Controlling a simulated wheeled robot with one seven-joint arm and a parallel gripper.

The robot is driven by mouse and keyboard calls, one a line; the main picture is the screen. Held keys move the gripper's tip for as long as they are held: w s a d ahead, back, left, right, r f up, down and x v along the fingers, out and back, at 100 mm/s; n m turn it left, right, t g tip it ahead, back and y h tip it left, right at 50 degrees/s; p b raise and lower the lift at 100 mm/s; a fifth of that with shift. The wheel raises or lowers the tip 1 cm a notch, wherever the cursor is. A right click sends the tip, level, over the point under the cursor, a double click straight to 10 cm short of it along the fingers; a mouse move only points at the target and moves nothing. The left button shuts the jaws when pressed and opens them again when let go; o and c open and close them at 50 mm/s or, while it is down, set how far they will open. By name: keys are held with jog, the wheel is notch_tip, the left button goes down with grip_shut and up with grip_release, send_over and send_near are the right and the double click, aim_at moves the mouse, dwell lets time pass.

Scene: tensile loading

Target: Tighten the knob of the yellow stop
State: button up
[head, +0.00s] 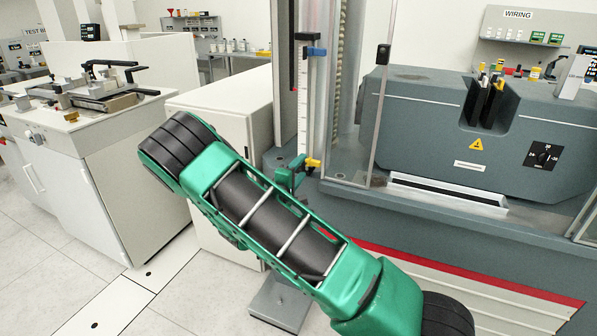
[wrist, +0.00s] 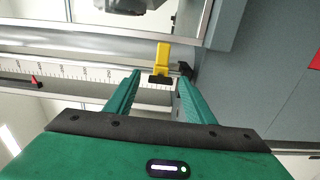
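The yellow stop (head: 313,163) sits low beside the white vertical scale of the machine, partly hidden by my gripper (head: 291,172). In the wrist view the yellow stop (wrist: 162,58) is just beyond my fingertips, near the middle. A dark piece at its near end, which looks like its knob (wrist: 160,80), lies between the two green fingers of my gripper (wrist: 159,77). The fingers are apart, with gaps visible on both sides of the dark piece. Contact with it cannot be seen. A small black part (wrist: 185,69) is close to the right fingertip.
A blue stop (head: 316,51) is higher on the same scale (head: 303,110). A clear shield edge (head: 382,100) and the grey machine body (head: 430,120) stand right of my gripper. A white cabinet (head: 220,115) stands to the left. Open floor (head: 40,235) is at lower left.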

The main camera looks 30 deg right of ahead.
jog(key=v, duration=1)
jog(key=shift+s+a, duration=0.2)
jog(key=shift+a, duration=0.1)
jog(key=s+d+m+g+y, duration=0.4)
jog(key=s+d+m+g, duration=0.65)
jog(key=s+d, duration=0.55)
jog(key=s+a+r+m+y, duration=0.1)
jog(key=s+a+r+y, duration=0.2)
jog(key=s, duration=0.5)
jog(key=s+a+r+m+y, duration=0.1)
jog(key=s+a+r+y, duration=0.1)
jog(key=s, duration=0.6)
jog(key=s+a+r+m+y, duration=0.1)
jog(key=s+a+r+y, duration=0.2)
jog(key=s+a+y, duration=0.2)
jog(key=s, duration=0.3)
jog(key=shift+s+r, duration=0.3)
jog(key=shift+g, duration=0.25)
jog(key=shift+w+f, duration=0.25)
jog(key=shift+w, duration=0.35)
